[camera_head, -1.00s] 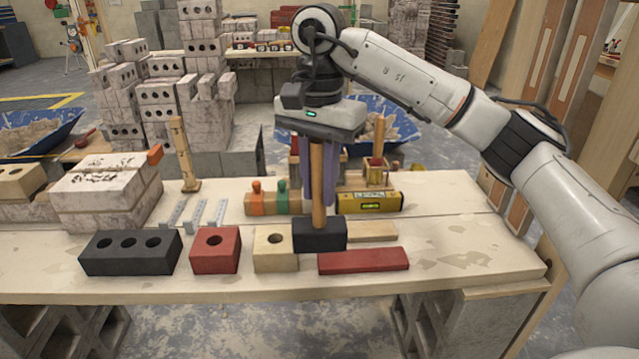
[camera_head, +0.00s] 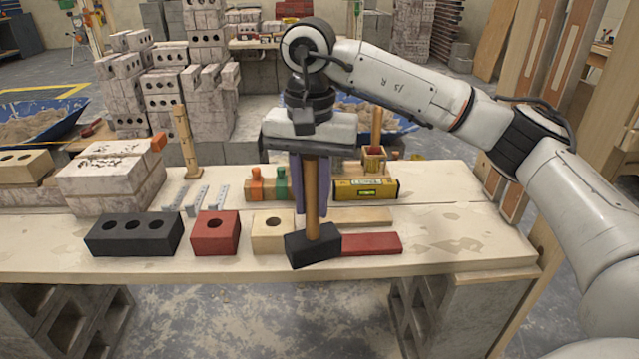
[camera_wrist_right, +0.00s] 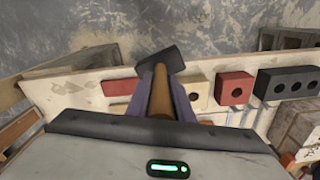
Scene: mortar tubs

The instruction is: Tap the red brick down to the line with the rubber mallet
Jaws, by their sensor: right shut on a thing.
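My right gripper (camera_head: 312,188) is shut on the wooden handle (camera_head: 312,205) of the rubber mallet, whose black head (camera_head: 313,246) hangs down near the table's front. In the right wrist view the handle (camera_wrist_right: 160,98) is between the purple fingers, with the head (camera_wrist_right: 166,62) beyond them. A red brick with one hole (camera_head: 216,233) stands left of the mallet, apart from it; it also shows in the right wrist view (camera_wrist_right: 233,88). A flat red piece (camera_head: 371,243) lies right of the mallet head, which hides its left end. I cannot make out a line. My left gripper is out of view.
A pale one-hole brick (camera_head: 272,232) stands between the red brick and mallet. A black three-hole brick (camera_head: 134,234) is farther left. A yellow level (camera_head: 366,189) and orange- and green-handled tools (camera_head: 267,182) lie behind. The table's right part (camera_head: 460,230) is clear.

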